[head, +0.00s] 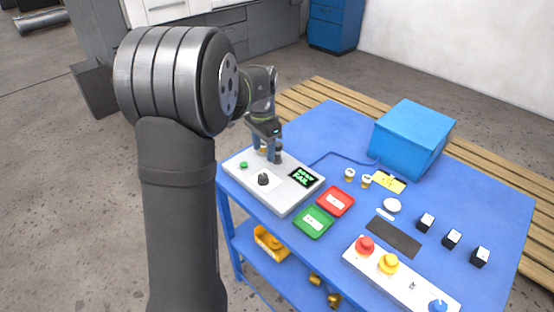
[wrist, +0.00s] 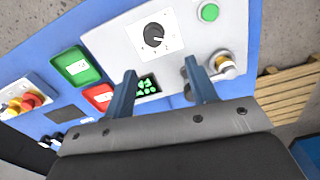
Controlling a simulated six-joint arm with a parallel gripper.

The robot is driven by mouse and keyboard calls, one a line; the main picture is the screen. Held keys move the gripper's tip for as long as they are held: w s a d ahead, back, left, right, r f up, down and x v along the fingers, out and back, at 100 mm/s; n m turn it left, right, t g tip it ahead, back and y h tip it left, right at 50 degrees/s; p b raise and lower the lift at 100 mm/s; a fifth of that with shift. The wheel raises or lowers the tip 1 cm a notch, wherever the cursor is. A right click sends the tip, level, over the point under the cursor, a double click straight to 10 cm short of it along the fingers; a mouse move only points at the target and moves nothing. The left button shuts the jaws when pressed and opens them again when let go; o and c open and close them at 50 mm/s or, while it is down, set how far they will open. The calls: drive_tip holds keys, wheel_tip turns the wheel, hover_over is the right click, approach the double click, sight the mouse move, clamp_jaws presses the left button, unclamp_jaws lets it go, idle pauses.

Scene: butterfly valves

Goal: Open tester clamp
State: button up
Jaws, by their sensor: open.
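The tester (head: 283,198) is a light grey box at the table's left corner, with a green button (head: 243,165), a black knob (head: 263,179) and a dark screen with green text (head: 303,177). The tester also shows in the wrist view (wrist: 110,45). A brass and white valve-like piece (wrist: 223,66) sits at the tester's clamp end, beside a dark grey clamp part partly hidden by my right finger. My gripper (wrist: 161,68) is open and empty above the tester, its right finger close to this clamp area. Whether it touches cannot be told. In the head view, my gripper (head: 269,155) partly hides the clamp.
A red tray (head: 336,201) and a green tray (head: 314,222) lie beside the tester. A blue box (head: 412,138), two small valves (head: 350,175), several black cubes (head: 452,238) and a button panel (head: 400,277) occupy the blue table (head: 322,128). A cable runs behind the tester.

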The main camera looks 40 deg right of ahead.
wheel_tip(320, 180, up, 14)
drive_tip(key=f, duration=0.1)
hover_over(277, 144)
drive_tip(key=shift+m, duration=0.4)
wheel_tip(277, 144, down, 17)
drive_tip(key=shift+d+r, duration=0.1)
drive_tip(key=shift+d, duration=0.05)
clamp_jaws()
